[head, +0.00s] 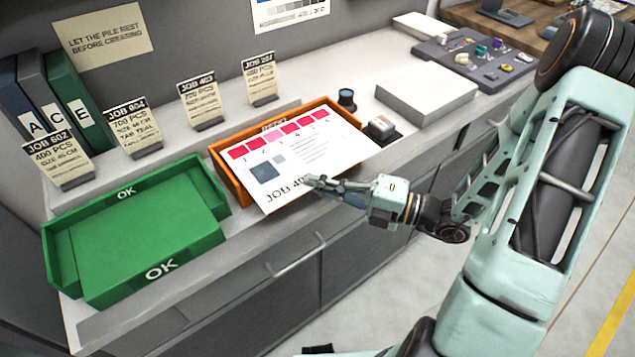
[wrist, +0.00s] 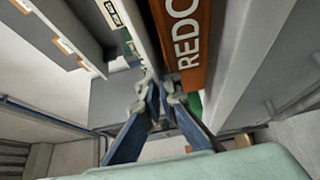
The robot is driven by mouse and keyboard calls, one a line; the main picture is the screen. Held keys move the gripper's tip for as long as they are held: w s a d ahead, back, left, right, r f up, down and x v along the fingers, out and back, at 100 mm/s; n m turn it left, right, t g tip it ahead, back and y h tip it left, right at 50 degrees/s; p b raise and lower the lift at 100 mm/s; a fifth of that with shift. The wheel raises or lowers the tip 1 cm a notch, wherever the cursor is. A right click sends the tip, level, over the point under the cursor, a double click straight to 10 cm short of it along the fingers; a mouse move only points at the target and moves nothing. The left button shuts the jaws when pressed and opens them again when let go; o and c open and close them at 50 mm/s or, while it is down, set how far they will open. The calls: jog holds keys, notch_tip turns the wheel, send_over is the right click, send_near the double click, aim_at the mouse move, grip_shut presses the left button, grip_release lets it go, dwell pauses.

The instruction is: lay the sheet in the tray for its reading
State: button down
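The sheet (head: 300,160) is white, with a row of pink and red patches, a dark blue square and the print "JOB 40", the last part hidden by my gripper. It lies over the orange tray (head: 228,178), covering most of it and reaching past its front edge. I cannot tell whether it touches the tray. My gripper (head: 318,184) is at the sheet's front right edge, and its fingers close on that edge. In the wrist view, the fingers (wrist: 160,92) come together at the pale sheet edge (wrist: 143,35), beside the tray wall marked "REDO" (wrist: 190,82).
A green tray (head: 68,265) marked "OK" stands left, with a green block-like surface inside. Job cards (head: 201,103) stand behind the trays. A small dark device (head: 381,129), a black cylinder (head: 347,99) and a white paper stack (head: 427,97) are to the right.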

jog(key=shift+f+b, duration=0.3)
jog(key=shift+f, duration=0.3)
dwell(0.3)
jog(key=c, duration=2.1)
grip_release()
